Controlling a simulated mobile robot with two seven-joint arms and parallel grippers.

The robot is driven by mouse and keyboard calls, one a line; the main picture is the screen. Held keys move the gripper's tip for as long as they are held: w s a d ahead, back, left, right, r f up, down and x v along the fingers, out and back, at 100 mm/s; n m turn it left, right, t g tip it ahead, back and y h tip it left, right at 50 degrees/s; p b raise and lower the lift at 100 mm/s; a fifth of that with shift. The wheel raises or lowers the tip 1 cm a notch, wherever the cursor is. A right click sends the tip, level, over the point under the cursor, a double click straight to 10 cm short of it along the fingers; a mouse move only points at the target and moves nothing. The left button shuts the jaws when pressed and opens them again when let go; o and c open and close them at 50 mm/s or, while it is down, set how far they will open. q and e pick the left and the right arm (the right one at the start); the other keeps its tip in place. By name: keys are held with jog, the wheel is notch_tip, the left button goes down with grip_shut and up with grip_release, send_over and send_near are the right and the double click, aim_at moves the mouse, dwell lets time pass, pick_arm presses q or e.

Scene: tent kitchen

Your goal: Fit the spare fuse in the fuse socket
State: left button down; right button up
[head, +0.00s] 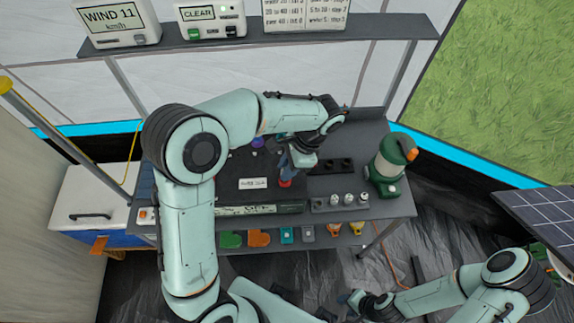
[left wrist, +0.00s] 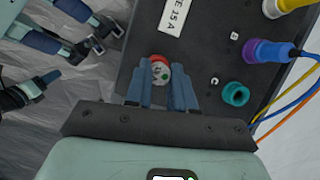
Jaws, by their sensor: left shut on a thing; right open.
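My left gripper (head: 285,178) reaches down over the right part of this box. It is shut on a fuse (left wrist: 160,70) with a pale face, a green dot and a red ring around it. The red also shows below the fingers in the head view. I cannot tell whether the fuse is seated in a socket, as the fingers hide its sides. My right gripper (head: 352,298) is open, low at the front, away from the box.
Several pale fuses (head: 348,199) stand in a dark rack right of the box. A green lantern (head: 390,160) stands at the table's right end. A teal socket (left wrist: 235,93) and a purple plug (left wrist: 265,51) with a blue cable sit near the held fuse. A shelf (head: 260,38) spans the back.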

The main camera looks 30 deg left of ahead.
pick_arm(q)
jog(key=shift+f+b, duration=0.3)
jog(key=shift+f, duration=0.5)
pick_arm(e)
jog(key=shift+s+f, duration=0.25)
jog(key=shift+f, duration=0.15)
pick_arm(q)
jog(key=c, duration=0.9)
grip_release()
jog(key=p+v, duration=0.2)
jog(key=v, duration=1.1)
jog(key=shift+w+r, duration=0.1)
jog(key=shift+w, duration=0.05)
pick_arm(e)
jog(key=w+r, duration=0.2)
jog(key=r, duration=0.1)
jog(key=shift+w+r, duration=0.15)
jog(key=shift+w, duration=0.2)
jog(key=shift+s, duration=0.15)
